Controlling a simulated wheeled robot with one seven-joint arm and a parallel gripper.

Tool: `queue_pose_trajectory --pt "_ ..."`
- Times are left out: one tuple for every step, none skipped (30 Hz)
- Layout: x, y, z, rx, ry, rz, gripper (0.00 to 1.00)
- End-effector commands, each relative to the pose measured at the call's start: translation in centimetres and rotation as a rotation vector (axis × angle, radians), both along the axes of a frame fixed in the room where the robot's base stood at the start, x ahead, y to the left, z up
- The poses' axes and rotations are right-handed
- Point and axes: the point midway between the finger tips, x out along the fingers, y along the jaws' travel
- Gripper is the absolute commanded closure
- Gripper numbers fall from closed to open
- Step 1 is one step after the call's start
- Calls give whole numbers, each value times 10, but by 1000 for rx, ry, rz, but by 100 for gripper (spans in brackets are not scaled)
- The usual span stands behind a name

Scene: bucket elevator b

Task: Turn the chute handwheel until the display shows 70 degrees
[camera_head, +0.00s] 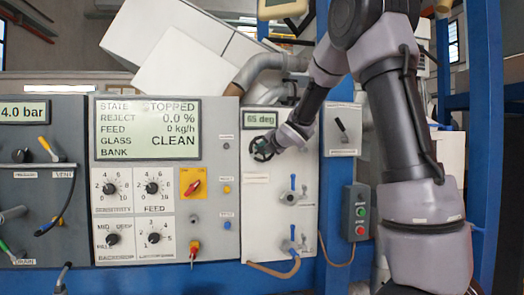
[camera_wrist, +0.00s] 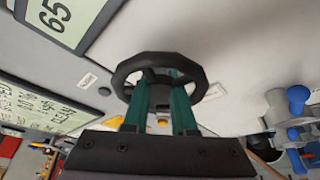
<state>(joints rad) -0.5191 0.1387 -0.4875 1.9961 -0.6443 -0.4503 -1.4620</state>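The chute handwheel (camera_head: 256,151) is a small black wheel on the pale panel, below a small display (camera_head: 261,119) that reads 65 deg. In the wrist view the black rim of the handwheel (camera_wrist: 203,78) shows close up, and part of the display (camera_wrist: 62,18) shows 65 at the upper left. My gripper (camera_head: 270,147) is at the wheel. Its two green fingers (camera_wrist: 161,78) reach in at the rim with the dark hub between them, and look closed on it. The exact finger contact is partly hidden by the rim.
Two blue-handled valves (camera_head: 290,196) sit below the wheel. A large status display (camera_head: 148,129) and knobs are on the panel to the left. A start-stop box (camera_head: 356,213) hangs at the right, and a small lever plate (camera_head: 342,130) is right of the wheel.

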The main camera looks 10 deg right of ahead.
Motion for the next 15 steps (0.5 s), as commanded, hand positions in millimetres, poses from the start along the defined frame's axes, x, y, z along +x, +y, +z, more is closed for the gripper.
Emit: queue_pose_trajectory --pt "0 0 0 2 0 0 100" --pt "0 0 0 5 0 0 100" --pt "0 0 0 10 1 -1 100" --pt "0 0 -1 16 1 -1 100" --pt "0 0 -1 23 1 -1 100" --pt "0 -1 -1 35 1 -1 100" --pt "0 -1 -1 44 1 -1 100" --pt "0 -1 -1 57 1 -1 100" --pt "0 -1 -1 76 2 -2 100" --pt "0 -1 -1 92 1 -1 100" --pt "0 -1 -1 112 1 -2 100" --pt "0 -1 -1 139 1 -2 100" --pt "0 -2 -1 159 1 -2 100" --pt "0 -2 -1 183 1 -2 100" --pt "0 -2 -1 217 2 -3 100"
